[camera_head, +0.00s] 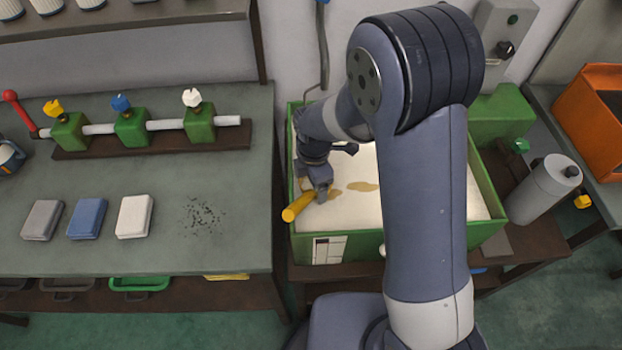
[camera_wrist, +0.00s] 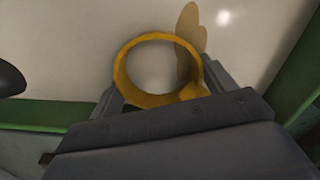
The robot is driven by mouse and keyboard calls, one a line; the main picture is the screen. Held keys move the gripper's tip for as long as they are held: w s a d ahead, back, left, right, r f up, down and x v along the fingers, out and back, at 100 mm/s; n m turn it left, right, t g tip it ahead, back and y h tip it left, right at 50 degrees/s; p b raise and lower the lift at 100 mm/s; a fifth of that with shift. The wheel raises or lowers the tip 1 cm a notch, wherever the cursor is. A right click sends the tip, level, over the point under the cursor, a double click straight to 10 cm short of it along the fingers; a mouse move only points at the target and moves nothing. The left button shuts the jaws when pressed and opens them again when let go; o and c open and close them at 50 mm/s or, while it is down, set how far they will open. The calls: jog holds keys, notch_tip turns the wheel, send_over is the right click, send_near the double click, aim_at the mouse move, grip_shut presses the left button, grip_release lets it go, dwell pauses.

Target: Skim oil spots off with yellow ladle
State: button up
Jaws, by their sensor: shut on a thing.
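A green-walled tank (camera_head: 482,185) holds pale, milky fluid. Brown oil spots (camera_head: 363,186) float on it, one of them close beside my gripper (camera_head: 319,188). The gripper is shut on the yellow ladle (camera_head: 297,208), near the tank's left wall. In the head view a yellow cylindrical part of it sticks out to the lower left. In the wrist view the ladle (camera_wrist: 122,78) shows as a yellow ring between my fingers (camera_wrist: 163,92), with pale fluid seen through it. An oil spot (camera_wrist: 190,32) lies at the ring's upper right, partly overlapped by its rim. My arm hides part of the tank.
A workbench (camera_head: 150,250) at left bears grey (camera_head: 43,220), blue (camera_head: 87,218) and white (camera_head: 135,216) blocks, dark specks (camera_head: 203,215) and a green valve rack (camera_head: 132,128). A grey canister (camera_head: 545,190) and an orange bin (camera_head: 590,120) stand at right.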

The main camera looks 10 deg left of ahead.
jog(key=shift+w+d, duration=1.25)
jog(key=shift+d, duration=4.85)
jog(key=shift+w+d, duration=1.2)
jog(key=shift+d, duration=4.85)
notch_tip(320, 180, up, 12)
jog(key=p, duration=0.8)
jog(key=shift+p, duration=0.4)
jog(key=shift+r, duration=0.1)
notch_tip(320, 180, down, 8)
jog(key=a+m+b, duration=0.3)
jog(key=m, duration=2.1)
jog(key=shift+w+r, duration=0.15)
jog(key=shift+w, duration=0.05)
